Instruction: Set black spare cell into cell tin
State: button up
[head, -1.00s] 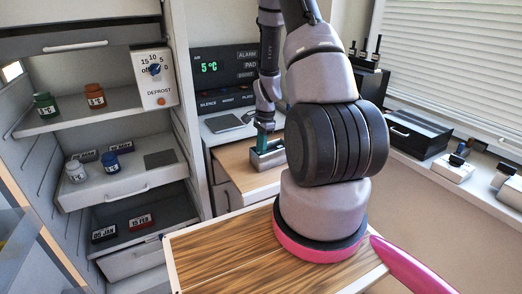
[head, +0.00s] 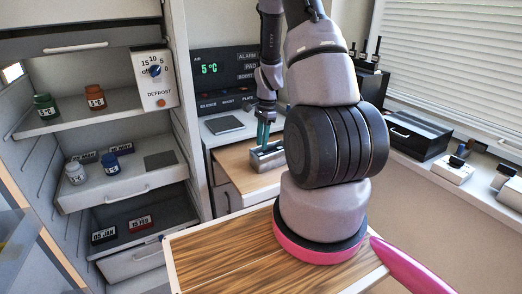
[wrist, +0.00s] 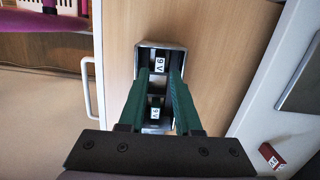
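The cell tin (head: 268,158) is a grey metal box on the wooden top below the fridge-style control panel. In the wrist view the tin (wrist: 178,47) holds two dark cells with white 9V labels, a far one (wrist: 160,65) and a near one (wrist: 155,113). I cannot tell for sure which is the black spare cell. My gripper (head: 263,143) is just above the tin, its teal fingers apart with a gap between them. In the wrist view my gripper (wrist: 162,72) spans the tin and nothing is clamped between the fingertips. The fingers hide parts of the tin's sides.
A small red labelled block (wrist: 270,156) lies on the pale surface beside the wooden top. A drawer handle (wrist: 90,88) is at the wood's edge. Open shelves with jars (head: 95,97) stand left. A black box (head: 415,135) sits on the right sill.

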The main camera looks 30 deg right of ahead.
jog(key=s+a+r+n+t, duration=0.1)
jog(key=s+a+r+n, duration=0.1)
jog(key=r, duration=0.7)
jog(key=s+a+r+n+t, duration=0.1)
jog(key=a+r+n, duration=0.15)
jog(key=r, duration=0.55)
jog(key=s+a+r+n+t, duration=0.1)
jog(key=s+a+r, duration=0.15)
jog(key=r, duration=0.65)
jog(key=s+a+r+n+t, duration=0.2)
jog(key=s+a+r+n, duration=0.1)
jog(key=s+r, duration=0.3)
jog(key=s+a+r+n+t, duration=0.2)
jog(key=s+a+r+n, duration=0.2)
jog(key=s, duration=0.4)
jog(key=shift+s+r+y, duration=0.15)
jog(key=shift+r+y, duration=0.15)
jog(key=shift+r, duration=0.55)
